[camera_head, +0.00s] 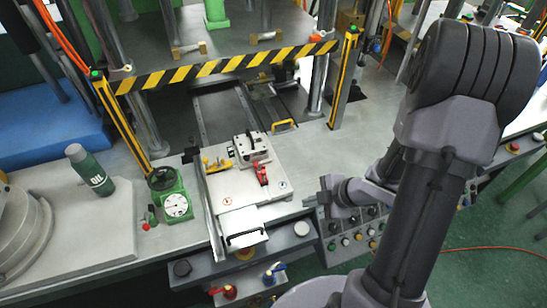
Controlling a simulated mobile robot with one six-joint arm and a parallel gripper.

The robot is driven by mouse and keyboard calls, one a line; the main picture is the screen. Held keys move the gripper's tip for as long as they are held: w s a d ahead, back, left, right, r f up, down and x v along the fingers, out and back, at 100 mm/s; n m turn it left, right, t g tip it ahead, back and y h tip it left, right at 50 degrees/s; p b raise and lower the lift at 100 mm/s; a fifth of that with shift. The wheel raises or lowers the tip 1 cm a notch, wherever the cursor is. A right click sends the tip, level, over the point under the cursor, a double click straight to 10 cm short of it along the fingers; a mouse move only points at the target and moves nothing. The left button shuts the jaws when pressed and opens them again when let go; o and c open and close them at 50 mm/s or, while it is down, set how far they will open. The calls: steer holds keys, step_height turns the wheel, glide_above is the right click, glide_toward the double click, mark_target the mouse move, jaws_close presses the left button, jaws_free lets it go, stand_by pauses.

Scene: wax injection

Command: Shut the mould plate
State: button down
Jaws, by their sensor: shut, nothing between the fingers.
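The mould (270,212) is a pale plate assembly on the press bench, left of my gripper. A thin grey plate (211,215) stands nearly on edge along its left side and looks like the mould plate, swung open. A metal block (252,148), a red clamp (262,174) and a yellow part (217,164) sit on the mould's upper face. A light plate with a dark handle (244,238) juts from its front. My gripper (326,192) is shut and empty, to the right of the mould and apart from it. Its fingertips are small and dark here.
A yellow-black striped bar (225,67) crosses behind the mould between yellow posts. A green gauge (175,205) and green oil bottle (91,170) stand at left. A control panel (352,228) with knobs lies below my gripper.

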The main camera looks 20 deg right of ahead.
steer(key=b+x, duration=0.1)
steer(key=x, duration=0.3)
steer(key=w+b+x, duration=0.1)
steer(key=b+x, duration=0.1)
steer(key=x, duration=0.1)
steer(key=w+r+b+x, duration=0.1)
steer(key=b+x, duration=0.1)
steer(key=x, duration=0.2)
steer(key=shift+w+a+f, duration=0.15)
steer(key=shift+f, duration=0.05)
steer(key=shift+w, duration=0.45)
